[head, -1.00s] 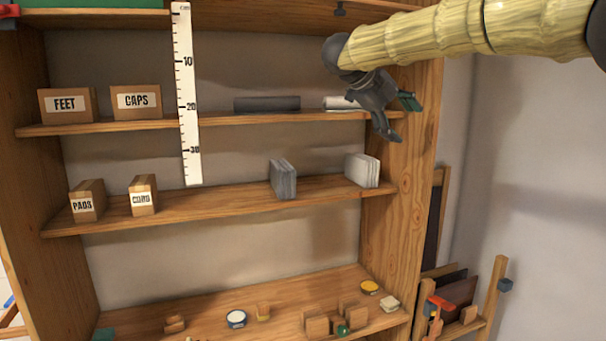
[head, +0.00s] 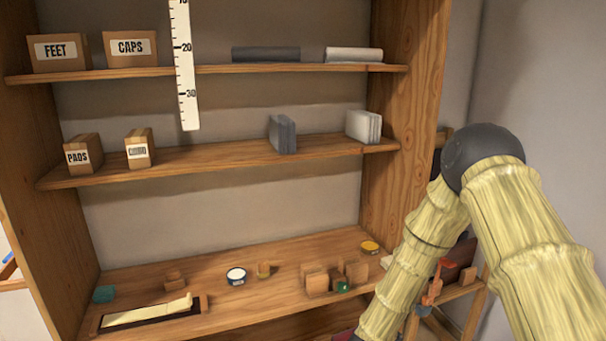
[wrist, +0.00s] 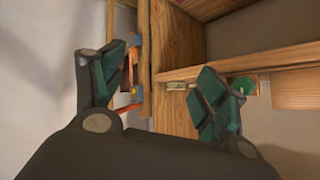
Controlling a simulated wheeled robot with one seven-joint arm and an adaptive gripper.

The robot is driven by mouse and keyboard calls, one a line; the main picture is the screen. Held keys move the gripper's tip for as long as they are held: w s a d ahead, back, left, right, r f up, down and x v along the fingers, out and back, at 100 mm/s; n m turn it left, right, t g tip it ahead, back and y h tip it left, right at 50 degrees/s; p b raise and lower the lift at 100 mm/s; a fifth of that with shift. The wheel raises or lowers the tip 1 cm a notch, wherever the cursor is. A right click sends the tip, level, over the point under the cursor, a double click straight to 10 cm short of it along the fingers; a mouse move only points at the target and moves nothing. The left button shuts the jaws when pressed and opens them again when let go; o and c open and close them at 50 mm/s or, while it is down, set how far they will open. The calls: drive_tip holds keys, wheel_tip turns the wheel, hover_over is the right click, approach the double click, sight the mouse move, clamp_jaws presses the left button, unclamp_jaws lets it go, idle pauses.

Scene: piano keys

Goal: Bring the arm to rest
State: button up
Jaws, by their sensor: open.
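My gripper (wrist: 166,85) is open in the wrist view. Its two dark fingers with green pads stand wide apart, and nothing is between them. In the head view my arm, in straw-coloured sleeves, is bent at a dark joint on the right. One part slopes down to the bottom edge, in front of the right side of the wooden shelf unit (head: 405,110). My gripper cannot be made out in the head view.
The lowest shelf holds a white tin (head: 236,276), a yellow-lidded tin (head: 370,247), small wooden blocks and a tray (head: 150,315). Labelled boxes (head: 130,48) stand higher up. A low wooden rack (head: 460,290) is partly behind my arm. Plain wall lies to the right.

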drive_tip(key=s+f+n+g+y+b, duration=0.1)
drive_tip(key=s+f+n+g+y, duration=0.15)
drive_tip(key=s+f, duration=0.7)
drive_tip(key=s+f+n+g+y+b, duration=0.1)
drive_tip(key=s+f+n+g, duration=0.15)
drive_tip(key=s+f, duration=0.7)
drive_tip(key=s+f+n+g+y+b, duration=0.1)
drive_tip(key=s+f+n+g, duration=0.1)
drive_tip(key=s, duration=2.5)
drive_tip(key=n+g, duration=0.1)
drive_tip(key=g, duration=0.1)
drive_tip(key=shift+n+g, duration=0.3)
drive_tip(key=shift+n, duration=0.1)
drive_tip(key=shift+f+y, duration=0.1)
drive_tip(key=shift+y, duration=0.15)
